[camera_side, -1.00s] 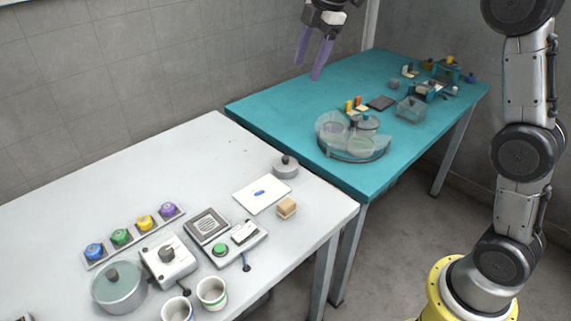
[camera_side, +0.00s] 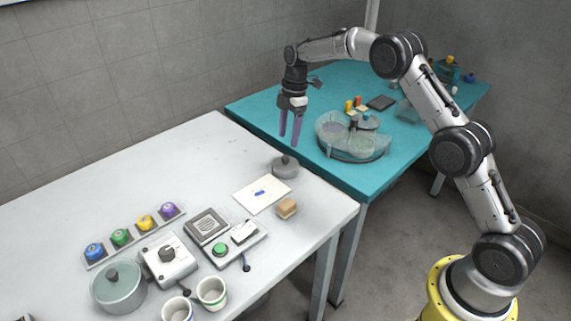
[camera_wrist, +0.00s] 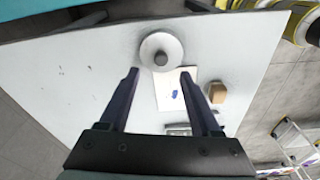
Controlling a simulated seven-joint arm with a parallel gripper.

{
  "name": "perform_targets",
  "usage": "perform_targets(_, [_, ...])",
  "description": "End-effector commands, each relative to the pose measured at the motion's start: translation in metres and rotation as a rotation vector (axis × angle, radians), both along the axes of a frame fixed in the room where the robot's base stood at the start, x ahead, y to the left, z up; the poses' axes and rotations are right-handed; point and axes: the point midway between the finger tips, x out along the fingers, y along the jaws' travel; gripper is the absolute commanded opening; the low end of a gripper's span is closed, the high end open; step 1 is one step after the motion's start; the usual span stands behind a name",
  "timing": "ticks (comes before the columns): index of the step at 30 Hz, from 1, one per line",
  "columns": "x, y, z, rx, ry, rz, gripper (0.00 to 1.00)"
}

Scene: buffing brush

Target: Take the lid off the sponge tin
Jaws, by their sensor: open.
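A small round grey tin (camera_side: 285,168) with a dark knob on its lid (camera_side: 285,160) stands near the far right corner of the white table; I take it for the sponge tin. The lid looks seated on it. In the wrist view the lid (camera_wrist: 152,44) shows from above, with the knob in its centre. My gripper (camera_side: 289,141) has purple fingers pointing down, apart and empty, above and slightly behind the tin. In the wrist view the tin lies just past and between the fingertips (camera_wrist: 160,73). The inside of the tin is hidden.
A white card with a blue mark (camera_side: 262,195) and a tan block (camera_side: 287,208) lie near the tin. A larger lidded pot (camera_side: 119,290), two cups and small devices stand at the left front. The teal table (camera_side: 300,105) holds a clear round container (camera_side: 352,140).

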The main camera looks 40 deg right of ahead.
Motion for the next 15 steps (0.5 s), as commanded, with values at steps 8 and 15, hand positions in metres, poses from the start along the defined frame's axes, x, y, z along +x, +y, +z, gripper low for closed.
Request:
perform_targets(8, [0.0, 0.003, -0.021, 0.0, 0.0, 0.0, 0.64])
perform_targets(15, [-0.001, 0.009, -0.054, 0.001, 0.003, 0.0, 0.64])
